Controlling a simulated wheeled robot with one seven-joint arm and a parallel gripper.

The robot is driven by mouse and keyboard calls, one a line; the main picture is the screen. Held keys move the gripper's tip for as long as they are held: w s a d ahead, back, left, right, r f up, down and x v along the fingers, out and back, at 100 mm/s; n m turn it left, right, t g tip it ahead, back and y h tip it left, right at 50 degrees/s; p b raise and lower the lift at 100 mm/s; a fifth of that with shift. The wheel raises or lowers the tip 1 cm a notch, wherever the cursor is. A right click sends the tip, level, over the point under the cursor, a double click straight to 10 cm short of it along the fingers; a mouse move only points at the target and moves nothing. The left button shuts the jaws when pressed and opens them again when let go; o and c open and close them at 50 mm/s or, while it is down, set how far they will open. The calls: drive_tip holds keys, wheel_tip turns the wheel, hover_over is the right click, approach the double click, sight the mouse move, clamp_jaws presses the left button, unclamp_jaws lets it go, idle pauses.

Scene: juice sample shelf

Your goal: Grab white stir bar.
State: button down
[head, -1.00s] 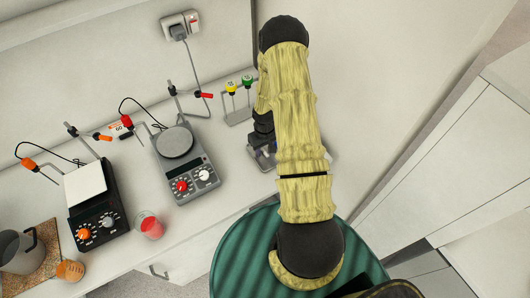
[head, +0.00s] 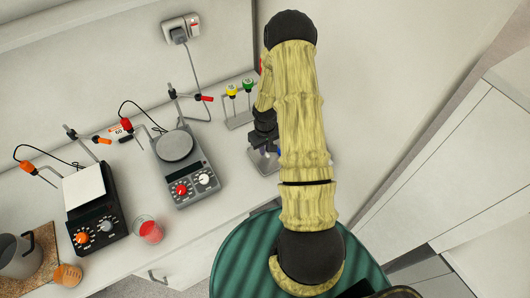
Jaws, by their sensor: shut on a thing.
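My gripper (head: 266,152) is at the back right of the white bench, partly hidden by my own yellow-sleeved arm. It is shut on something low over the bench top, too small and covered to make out. I cannot pick out a white stir bar anywhere in the head view; the spot between the fingertips is hidden.
A hotplate stirrer with a round grey top (head: 175,146) stands left of my gripper, and one with a white square top (head: 84,187) further left. A small rack (head: 239,119) holds yellow- and green-topped items behind. A beaker of red liquid (head: 150,231) stands near the front edge.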

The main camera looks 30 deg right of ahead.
wheel_tip(320, 180, up, 7)
drive_tip(key=shift+r+b, duration=0.2)
drive_tip(key=shift+b, duration=0.75)
drive_tip(key=shift+a, duration=0.1)
